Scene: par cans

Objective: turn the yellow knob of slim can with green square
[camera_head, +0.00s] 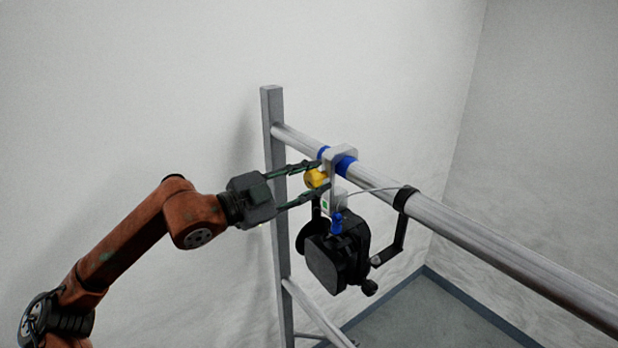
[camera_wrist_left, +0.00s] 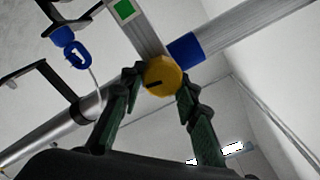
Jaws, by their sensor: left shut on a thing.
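The slim can (camera_head: 340,255) is a black lamp hanging below a metal bar by a clamp (camera_head: 341,156). A green square on a white tag (camera_head: 327,204) shows on its bracket, and also in the left wrist view (camera_wrist_left: 124,9). The yellow knob (camera_head: 315,178) sits on the left side of the clamp; in the left wrist view the round knob (camera_wrist_left: 162,76) has a dark slot. My left gripper (camera_head: 322,176) reaches in from the left and is shut on the yellow knob, one finger on each side of it. My right gripper does not show.
The metal bar (camera_head: 480,239) runs from an upright post (camera_head: 272,130) toward the lower right. Blue bands flank the clamp. A black bracket (camera_head: 398,228) and a pale cable (camera_head: 372,189) are right of it.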

